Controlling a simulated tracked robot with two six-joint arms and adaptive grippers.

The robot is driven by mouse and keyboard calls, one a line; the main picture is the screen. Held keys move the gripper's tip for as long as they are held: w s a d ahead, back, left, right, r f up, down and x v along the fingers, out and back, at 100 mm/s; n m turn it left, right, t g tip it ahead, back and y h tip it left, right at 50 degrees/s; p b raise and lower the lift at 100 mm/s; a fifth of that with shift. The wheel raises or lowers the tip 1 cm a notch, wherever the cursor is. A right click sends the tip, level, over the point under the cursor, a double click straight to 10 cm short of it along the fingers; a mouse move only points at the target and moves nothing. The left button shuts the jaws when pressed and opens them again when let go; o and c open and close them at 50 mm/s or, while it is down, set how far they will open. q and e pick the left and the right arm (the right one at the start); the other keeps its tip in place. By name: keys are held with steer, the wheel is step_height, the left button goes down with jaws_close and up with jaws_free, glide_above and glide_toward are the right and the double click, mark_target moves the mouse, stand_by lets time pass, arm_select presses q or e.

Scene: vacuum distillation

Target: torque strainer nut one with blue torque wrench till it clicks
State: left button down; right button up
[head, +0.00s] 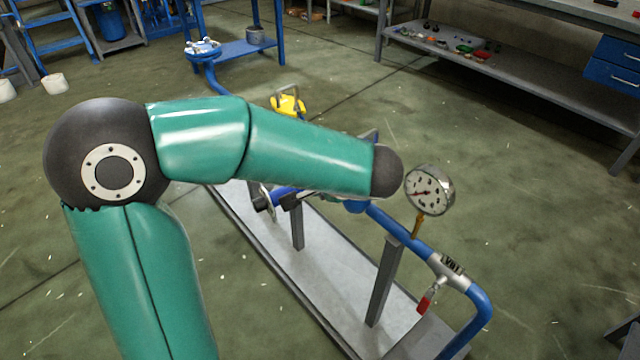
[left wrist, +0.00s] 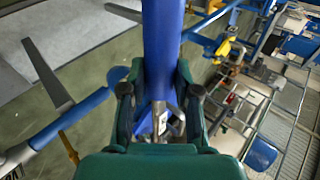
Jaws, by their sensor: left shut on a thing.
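In the left wrist view my left gripper (left wrist: 160,95) is shut on the blue torque wrench (left wrist: 163,45), whose blue bar runs up between the two fingers. Grey metal parts (left wrist: 168,122) show just beyond the fingers; I cannot tell whether they belong to the wrench or the strainer. In the head view my teal left arm crosses the middle and hides the left gripper and most of the pipe behind it. A bit of blue and a dark round end show below the arm. Strainer nut one cannot be made out. My right gripper is not in view.
A blue pipe (head: 408,238) on grey posts (head: 385,280) carries a round gauge (head: 429,190) and a valve with a red handle (head: 425,302), above a grey base plate (head: 335,275). A yellow part (head: 288,104) stands behind my arm. Floor is open to the right.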

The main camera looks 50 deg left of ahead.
arm_select(q)
steer(key=w+d+n+g+h+p, duration=0.1)
steer(key=w+d+n+g+p, duration=0.2)
steer(key=d, duration=0.5)
steer(key=w+d+n+g+h+p, duration=0.1)
steer(key=w+d+n+g+p, duration=0.2)
steer(key=d+n+g+p, duration=0.3)
steer(key=d+n+p, duration=0.2)
steer(key=d+n, duration=0.1)
steer(key=shift+w+n+h+p, duration=0.15)
steer(key=shift+n+h+p, duration=0.15)
stand_by(0.7)
steer(key=shift+d, duration=0.1)
